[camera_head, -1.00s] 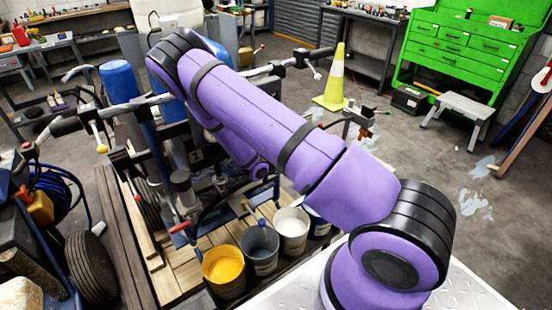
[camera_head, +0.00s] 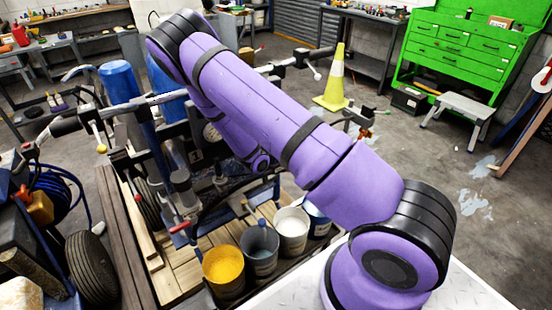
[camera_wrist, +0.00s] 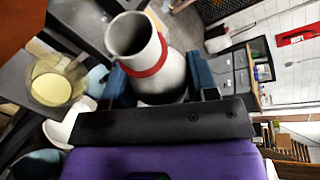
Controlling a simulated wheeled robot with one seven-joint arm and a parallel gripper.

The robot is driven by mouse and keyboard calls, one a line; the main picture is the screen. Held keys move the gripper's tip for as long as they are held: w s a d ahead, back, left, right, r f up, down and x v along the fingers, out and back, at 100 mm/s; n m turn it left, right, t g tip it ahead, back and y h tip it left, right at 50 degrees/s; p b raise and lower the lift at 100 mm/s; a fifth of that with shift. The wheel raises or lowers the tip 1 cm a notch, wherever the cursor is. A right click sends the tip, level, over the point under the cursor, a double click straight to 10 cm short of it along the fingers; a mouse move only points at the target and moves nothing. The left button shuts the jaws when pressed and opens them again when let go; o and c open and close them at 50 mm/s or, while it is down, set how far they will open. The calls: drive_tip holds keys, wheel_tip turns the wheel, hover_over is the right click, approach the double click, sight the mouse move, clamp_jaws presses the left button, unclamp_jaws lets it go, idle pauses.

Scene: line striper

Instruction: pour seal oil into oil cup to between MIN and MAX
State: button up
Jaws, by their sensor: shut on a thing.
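In the wrist view, my gripper (camera_wrist: 158,88) is shut on a pale grey bottle (camera_wrist: 166,82) with a red band around its neck. Its blue-grey fingers sit on both sides of the bottle. The bottle's open mouth faces the upper left of the picture. A clear round cup (camera_wrist: 76,72) with a pale yellow face lies to the left, apart from the bottle; I cannot tell whether it is the oil cup. No MIN or MAX marks or oil level can be read. In the head view, my purple arm hides the gripper and bottle.
The line striper (camera_head: 172,160) stands behind my arm, with bars and hoses around it. Open paint buckets, one yellow (camera_head: 223,272) and one white (camera_head: 291,229), stand on and beside a wooden pallet (camera_head: 180,275). A yellow cone (camera_head: 334,80) and green cabinet (camera_head: 470,50) stand farther back.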

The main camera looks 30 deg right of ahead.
drive_tip(key=shift+w+a+r+m, duration=0.1)
drive_tip(key=shift+w+r+m, duration=0.1)
drive_tip(key=shift+m, duration=0.1)
drive_tip(key=shift+r, duration=3)
drive_tip(key=shift+f, duration=0.2)
drive_tip(key=shift+s+f, duration=0.2)
drive_tip(key=shift+f, duration=2.85)
drive_tip(key=n, duration=0.1)
drive_tip(key=h, duration=0.1)
drive_tip(key=f+n, duration=0.1)
drive_tip(key=shift+s+d+n+g, duration=0.2)
drive_tip(key=shift+d+n+g, duration=0.05)
drive_tip(key=shift+n+g, duration=0.05)
drive_tip(key=shift+r+n+h, duration=0.1)
drive_tip(key=shift+n+h, duration=0.3)
